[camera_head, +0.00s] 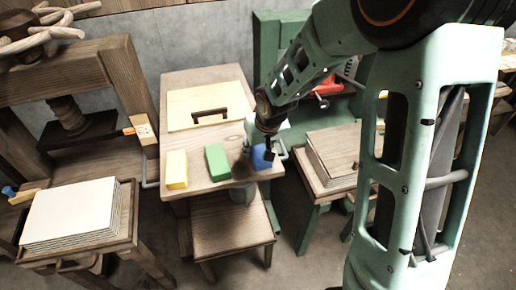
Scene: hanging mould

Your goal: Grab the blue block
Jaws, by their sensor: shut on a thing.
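The blue block (261,157) stands on the wooden table (206,78) near its right front corner. My gripper (268,153) reaches down from the upper right and is shut on the blue block. The fingers are small and dark and cover part of the block. I cannot tell whether the block is touching the tabletop or slightly above it.
A green block (217,162) and a yellow block (176,169) stand to the left on the same table. A dark round object (243,168) is at the table's front edge. A board with a dark handle (210,115) lies behind. A stool (230,222) stands below.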

